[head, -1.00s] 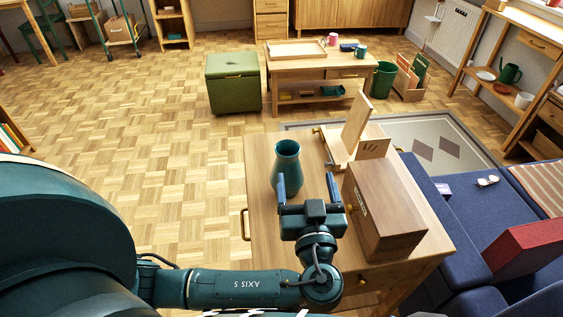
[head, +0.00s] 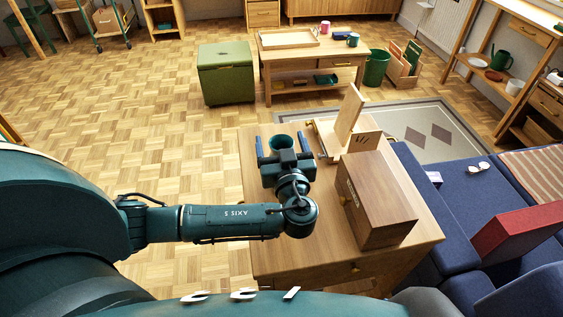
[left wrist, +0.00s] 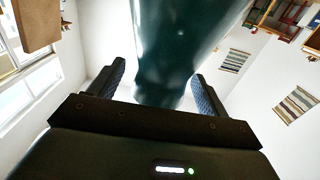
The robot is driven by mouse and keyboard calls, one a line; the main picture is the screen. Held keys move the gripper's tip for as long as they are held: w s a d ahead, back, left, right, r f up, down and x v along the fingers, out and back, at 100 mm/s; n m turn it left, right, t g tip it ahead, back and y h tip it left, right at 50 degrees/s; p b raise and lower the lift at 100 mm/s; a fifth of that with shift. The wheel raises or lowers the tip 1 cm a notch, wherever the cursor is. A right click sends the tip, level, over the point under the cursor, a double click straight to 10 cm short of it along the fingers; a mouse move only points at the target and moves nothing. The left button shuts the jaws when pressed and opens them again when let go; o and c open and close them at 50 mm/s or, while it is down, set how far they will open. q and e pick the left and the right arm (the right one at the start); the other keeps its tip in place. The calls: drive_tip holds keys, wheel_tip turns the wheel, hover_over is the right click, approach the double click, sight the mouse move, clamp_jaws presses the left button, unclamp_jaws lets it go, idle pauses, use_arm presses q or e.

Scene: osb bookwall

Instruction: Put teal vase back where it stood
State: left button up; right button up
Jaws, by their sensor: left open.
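The teal vase (head: 283,141) stands on the wooden side table (head: 325,240). In the head view only its rim and upper part show above my gripper; the rest is hidden. My left gripper (head: 282,146) is open, with one finger on each side of the vase. In the left wrist view the vase (left wrist: 178,45) fills the upper middle, between the two blue-padded fingers (left wrist: 158,76). Gaps show between the fingers and the vase. My right gripper is not in view.
A brown wooden box (head: 378,200) stands right of my gripper on the same table. A wooden stand with an upright board (head: 350,112) is behind it. A blue sofa (head: 420,195) borders the table's right. A green storage stool (head: 226,74) and open parquet lie beyond.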

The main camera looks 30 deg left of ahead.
use_arm(q)
drive_tip(key=shift+x, duration=0.75)
drive_tip(key=shift+f, duration=0.1)
drive_tip(key=shift+c, duration=0.4)
clamp_jaws()
